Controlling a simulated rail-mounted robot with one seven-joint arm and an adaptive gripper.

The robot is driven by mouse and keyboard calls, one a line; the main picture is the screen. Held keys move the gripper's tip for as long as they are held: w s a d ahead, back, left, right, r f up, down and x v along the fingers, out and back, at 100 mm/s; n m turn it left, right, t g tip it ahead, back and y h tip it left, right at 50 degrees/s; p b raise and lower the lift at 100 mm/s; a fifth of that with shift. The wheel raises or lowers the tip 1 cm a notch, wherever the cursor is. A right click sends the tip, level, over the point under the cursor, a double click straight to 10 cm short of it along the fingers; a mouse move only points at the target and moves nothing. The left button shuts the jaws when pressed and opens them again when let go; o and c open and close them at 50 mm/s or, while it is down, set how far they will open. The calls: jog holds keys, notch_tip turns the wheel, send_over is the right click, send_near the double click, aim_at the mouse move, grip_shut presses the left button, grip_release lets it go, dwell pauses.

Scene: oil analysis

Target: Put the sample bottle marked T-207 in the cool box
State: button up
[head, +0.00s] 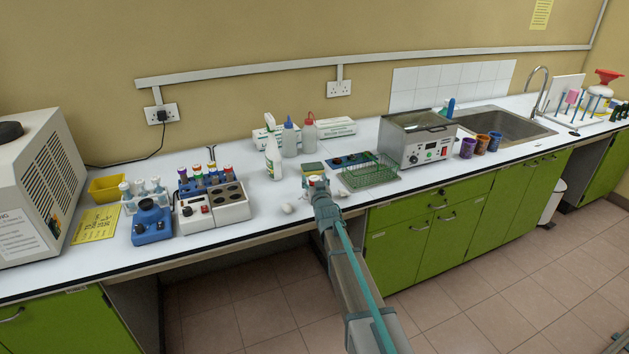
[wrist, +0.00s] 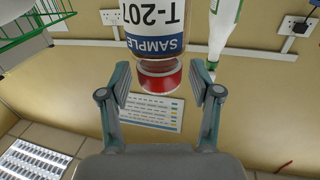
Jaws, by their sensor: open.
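The sample bottle (wrist: 155,38) shows upside down in the wrist view. Its blue and white label reads "SAMPLE" and "T-207", and it has a red cap (wrist: 160,78). My gripper (wrist: 163,85) is open, with one finger on either side of the cap and a visible gap to each. In the head view my gripper (head: 318,188) is at the bench's front edge, and the bottle is mostly hidden by it and my arm. I cannot make out a cool box in either view.
A green wire basket (head: 370,174) stands right of my gripper, before a grey bath unit (head: 417,140). A white bottle (head: 273,158) stands behind left. A block heater (head: 213,207) with vials is further left. Small white items lie close by on the bench.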

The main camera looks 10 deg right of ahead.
jog(key=s+b, duration=0.3)
jog(key=s, duration=0.9)
jog(key=s+d+f+g, duration=0.2)
jog(key=s+f+g, duration=0.2)
jog(key=s+f, duration=0.55)
jog(key=s+d+f+g+h, duration=0.1)
jog(key=s+f+g, duration=0.35)
jog(key=f, duration=1.05)
jog(key=s+d+f+g, duration=0.25)
jog(key=s+f, duration=0.55)
jog(key=f, duration=0.4)
jog(key=s+f+g, duration=0.3)
jog(key=s+f, duration=0.1)
jog(key=s, duration=0.6)
jog(key=s+f+g, duration=0.4)
jog(key=s, duration=0.7)
jog(key=s+f+g, duration=0.3)
jog(key=s+f, duration=0.1)
jog(key=s, duration=0.7)
jog(key=shift+s+f+m, duration=0.15)
jog(key=shift+f+m, duration=0.05)
jog(key=shift+m, duration=0.2)
jog(key=shift+o, duration=1)
jog(key=s+g, duration=0.3)
jog(key=s, duration=0.6)
jog(key=shift+s+a+r, duration=0.15)
jog(key=shift+r, duration=0.1)
jog(key=shift+o, duration=0.5)
jog(key=shift+s+g, duration=0.4)
jog(key=shift+s, duration=0.1)
